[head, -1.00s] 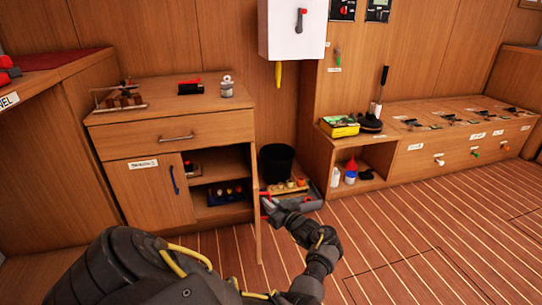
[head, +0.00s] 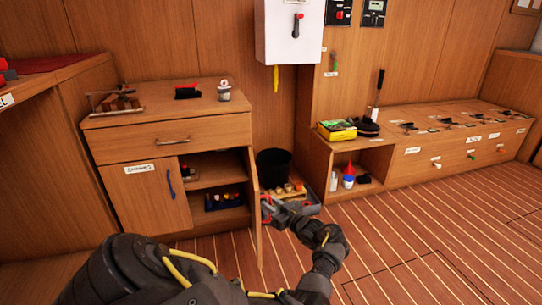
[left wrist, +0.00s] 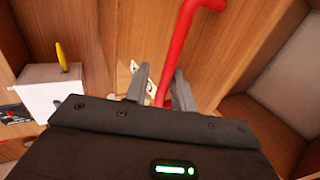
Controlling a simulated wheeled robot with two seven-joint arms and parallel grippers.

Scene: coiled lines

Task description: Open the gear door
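The low wooden cabinet (head: 120,137) stands at the left in the head view. Its right-hand door (head: 254,215) is swung out toward me, seen almost edge-on, and the shelves behind it show. In the left wrist view the red handle (left wrist: 185,25) passes between the two fingers of the left gripper (left wrist: 162,72), which stand apart with a gap visible. My right gripper is not in view.
The left cabinet door (head: 145,196) with a blue handle is shut. A black bucket (head: 273,167) and a grey tray (head: 305,208) stand on the floor beyond the open door. A low bench (head: 420,165) lies at the right. The floor (head: 400,240) there is clear.

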